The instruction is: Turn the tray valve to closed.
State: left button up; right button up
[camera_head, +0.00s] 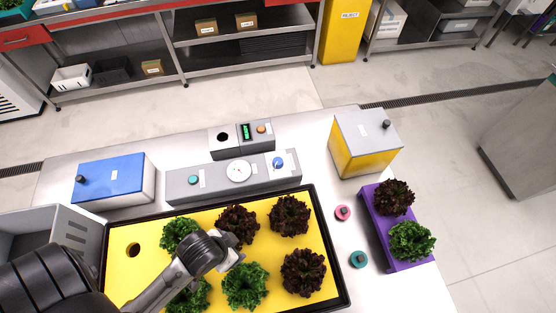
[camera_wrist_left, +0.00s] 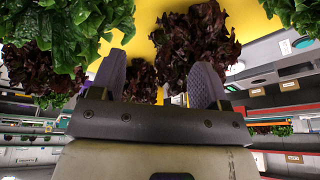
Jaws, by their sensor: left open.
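The grey control panel (camera_head: 215,184) lies behind the yellow tray (camera_head: 150,272). It carries a blue knob (camera_head: 278,162) on a white plate at its right end, which looks like the tray valve; its setting is too small to read. A round white dial (camera_head: 238,172) sits mid-panel and a teal button (camera_head: 193,180) at left. My left gripper (camera_head: 230,250) is over the tray among the lettuces, in front of the panel and apart from the knob. In the left wrist view its two fingers (camera_wrist_left: 160,80) are spread, with dark red lettuce beyond them. My right gripper is not in view.
Green lettuce (camera_head: 245,285) and dark red lettuce (camera_head: 290,215) stand in the tray close around my gripper. A box with a green display (camera_head: 228,151) is behind the panel. A blue-lidded box (camera_head: 112,175), a yellow-grey box (camera_head: 365,150) and a purple rack (camera_head: 375,225) stand around.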

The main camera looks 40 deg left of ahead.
pick_arm(q)
jog(key=shift+n+t+y, duration=0.4)
jog(key=shift+t+y, duration=0.1)
jog(key=shift+t, duration=0.3)
jog(key=w+a, duration=0.2)
jog(key=w, duration=0.1)
jog(key=w+a, duration=0.2)
jog(key=shift+w+r+b, duration=0.1)
jog(key=shift+r+b, duration=0.2)
jog(key=shift+b, duration=0.1)
jog(key=shift+g+h, duration=0.6)
jog(key=shift+g, duration=0.1)
jog(key=w+f, duration=0.1)
jog(key=w, duration=0.2)
jog(key=w+d+f+b, duration=0.1)
jog(key=w, duration=0.3)
jog(key=w+f, duration=0.2)
jog(key=w, duration=0.2)
jog(key=shift+w+d+b, duration=0.25)
jog(key=shift+b, duration=0.05)
jog(key=w+g, duration=0.1)
jog(key=w, duration=0.5)
notch_tip(320, 180, up, 6)
jog(key=n+g+b, duration=0.2)
jog(key=g+b, duration=0.1)
send_over(278, 161)
notch_tip(278, 161, down, 14)
jog(key=shift+a+r+p, duration=0.1)
jog(key=shift+r+p, duration=0.1)
jog(key=shift+p, duration=0.55)
